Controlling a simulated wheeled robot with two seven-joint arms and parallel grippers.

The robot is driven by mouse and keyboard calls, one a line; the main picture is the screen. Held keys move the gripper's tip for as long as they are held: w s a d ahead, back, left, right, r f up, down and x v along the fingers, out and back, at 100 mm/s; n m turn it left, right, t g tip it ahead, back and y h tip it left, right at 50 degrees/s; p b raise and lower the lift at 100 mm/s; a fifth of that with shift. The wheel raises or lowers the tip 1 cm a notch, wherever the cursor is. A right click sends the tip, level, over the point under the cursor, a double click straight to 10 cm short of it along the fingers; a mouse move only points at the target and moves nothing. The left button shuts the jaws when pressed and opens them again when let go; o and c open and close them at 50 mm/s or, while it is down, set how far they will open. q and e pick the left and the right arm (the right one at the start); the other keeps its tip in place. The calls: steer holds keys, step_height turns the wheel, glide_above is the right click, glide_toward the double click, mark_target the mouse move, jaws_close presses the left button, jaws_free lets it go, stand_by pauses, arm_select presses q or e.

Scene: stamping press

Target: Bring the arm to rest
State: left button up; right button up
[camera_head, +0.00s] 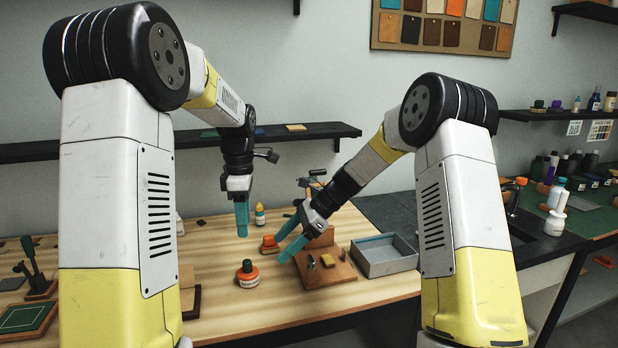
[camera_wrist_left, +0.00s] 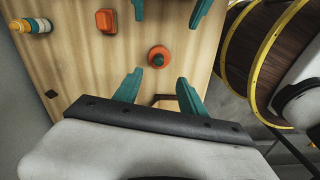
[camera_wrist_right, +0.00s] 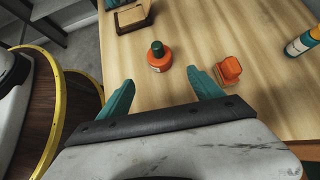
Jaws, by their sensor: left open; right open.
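My left gripper (camera_head: 242,215) hangs above the bench with its teal fingers pointing down. In the left wrist view its two fingers (camera_wrist_left: 159,90) are spread with nothing between them. My right gripper (camera_head: 283,249) is lower and points down-left, in front of the stamping press (camera_head: 325,270). In the right wrist view its fingers (camera_wrist_right: 163,92) are apart and empty. An orange jar with a dark cap (camera_head: 247,274) stands on the bench below the two grippers, apart from both. An orange block (camera_head: 269,243) lies behind the jar, near my right fingers.
The wooden bench (camera_head: 220,260) has clear room around the jar. A grey tray (camera_head: 383,256) sits right of the press. A small orange-capped bottle (camera_head: 260,214) stands farther back. A black wall shelf (camera_head: 300,133) runs behind my arms. A green mat (camera_head: 22,318) lies at left.

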steer(key=s+d+r+n+t+h, duration=0.35)
steer(key=s+d+r+n, duration=0.45)
steer(key=s+d+r, duration=0.4)
arm_select(q)
steer(key=s+d+r+m+t+h, duration=0.1)
steer(key=s+r+m+t, duration=0.2)
steer(key=s+m, duration=0.7)
steer(key=s+d+r+m+t+h, duration=0.1)
steer(key=s+r+m+t, duration=0.2)
steer(key=s+m, duration=0.6)
steer(key=s+r, duration=0.1)
steer(key=s, duration=0.4)
steer(key=shift+r+m, duration=0.25)
steer(key=shift+m, duration=0.15)
arm_select(e)
steer(key=s+d+r+n+t+h, duration=0.1)
steer(key=s+d+n+t, duration=0.1)
steer(key=s+d+n, duration=0.2)
steer(key=s+d+r+n+t+h, duration=0.2)
steer(key=s+d+n, duration=0.2)
steer(key=s, duration=0.6)
steer(key=shift+d+r, duration=0.3)
arm_select(q)
steer(key=shift+s, duration=0.1)
arm_select(e)
steer(key=shift+t, duration=0.25)
